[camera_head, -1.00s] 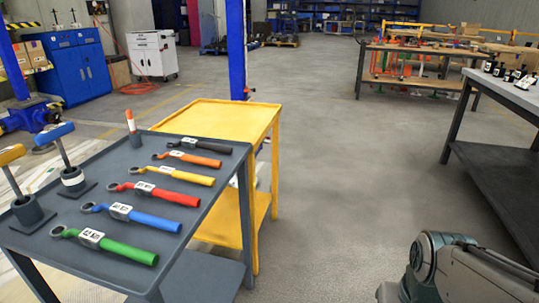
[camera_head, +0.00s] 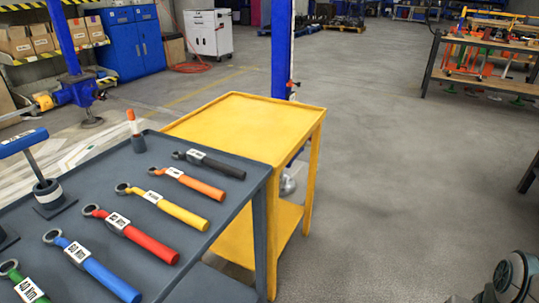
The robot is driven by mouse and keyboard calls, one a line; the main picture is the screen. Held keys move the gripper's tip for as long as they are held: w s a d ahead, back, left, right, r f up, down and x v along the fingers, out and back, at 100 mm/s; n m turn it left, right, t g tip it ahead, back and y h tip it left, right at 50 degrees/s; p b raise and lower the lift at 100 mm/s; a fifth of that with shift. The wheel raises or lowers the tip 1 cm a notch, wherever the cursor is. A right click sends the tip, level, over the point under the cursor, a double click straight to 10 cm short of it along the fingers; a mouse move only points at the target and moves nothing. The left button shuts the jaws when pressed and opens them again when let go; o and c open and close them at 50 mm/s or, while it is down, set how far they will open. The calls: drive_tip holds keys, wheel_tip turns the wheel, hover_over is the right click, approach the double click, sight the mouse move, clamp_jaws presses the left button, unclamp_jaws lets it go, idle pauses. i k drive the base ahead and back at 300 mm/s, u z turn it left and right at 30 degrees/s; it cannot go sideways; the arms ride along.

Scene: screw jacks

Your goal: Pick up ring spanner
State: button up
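Several ring spanners lie in a row on the grey table (camera_head: 232,213) at the left in the head view. From back to front they are a black spanner (camera_head: 212,163), an orange spanner (camera_head: 196,184), a yellow spanner (camera_head: 172,208), a red spanner (camera_head: 135,236), a blue spanner (camera_head: 95,270) and a green spanner (camera_head: 22,284), cut by the picture's edge. Each has a ring end at the left and a white label. The label texts are too small to read surely. Part of my arm shows at the bottom right; my gripper is not in view.
A screw jack (camera_head: 48,193) with a blue handle stands at the table's left. A yellow cart (camera_head: 245,125) with a bare top adjoins the table behind. Open floor (camera_head: 400,170) lies to the right.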

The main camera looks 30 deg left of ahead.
sight(198, 223)
drive_tip(key=i, duration=0.4)
drive_tip(key=u, duration=2.25)
